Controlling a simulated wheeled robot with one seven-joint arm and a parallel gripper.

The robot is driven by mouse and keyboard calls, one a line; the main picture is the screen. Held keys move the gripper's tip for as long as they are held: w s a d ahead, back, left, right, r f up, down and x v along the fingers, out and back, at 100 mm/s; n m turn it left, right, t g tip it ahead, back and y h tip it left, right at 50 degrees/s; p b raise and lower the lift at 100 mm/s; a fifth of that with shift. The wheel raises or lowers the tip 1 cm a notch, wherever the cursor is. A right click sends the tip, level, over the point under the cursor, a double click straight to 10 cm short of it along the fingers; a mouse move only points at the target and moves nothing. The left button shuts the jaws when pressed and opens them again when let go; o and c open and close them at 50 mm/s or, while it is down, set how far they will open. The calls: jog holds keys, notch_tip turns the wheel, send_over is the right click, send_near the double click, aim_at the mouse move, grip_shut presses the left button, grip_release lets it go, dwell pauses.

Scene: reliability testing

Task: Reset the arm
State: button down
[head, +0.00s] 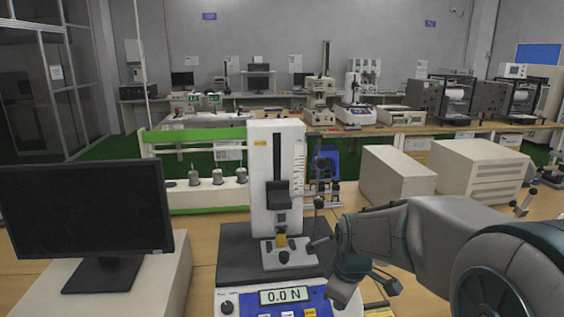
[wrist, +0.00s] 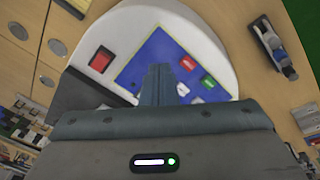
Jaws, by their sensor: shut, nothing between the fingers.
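My arm comes in from the right in the head view, bent at the wrist. My gripper (head: 340,295) points down just right of the white force test stand (head: 262,170). In the wrist view my gripper's fingers (wrist: 158,70) are shut together with nothing between them. The stand's display (head: 284,295) reads 0.0 N on a blue front panel. A small yellow piece (head: 281,240) sits low on its column. The wrist view shows a white rounded housing (wrist: 205,30) beyond the fingers, with a red switch (wrist: 101,59) and a blue panel (wrist: 150,52). I cannot tell any contact.
A black monitor (head: 85,210) stands on a pale box at left. Beige boxes (head: 397,175) and a larger beige unit (head: 478,170) stand behind my arm. A green-edged rack with grey weights (head: 218,177) is behind the stand. More benches with instruments line the back.

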jog(key=s+d+r+m, duration=0.1)
jog(key=s+r+m, duration=0.2)
jog(key=s+m, duration=0.8)
jog(key=s, duration=0.5)
jog(key=shift+s+d+r+t, duration=0.2)
jog(key=shift+s+d+t, duration=0.1)
jog(key=shift+d+t, duration=0.1)
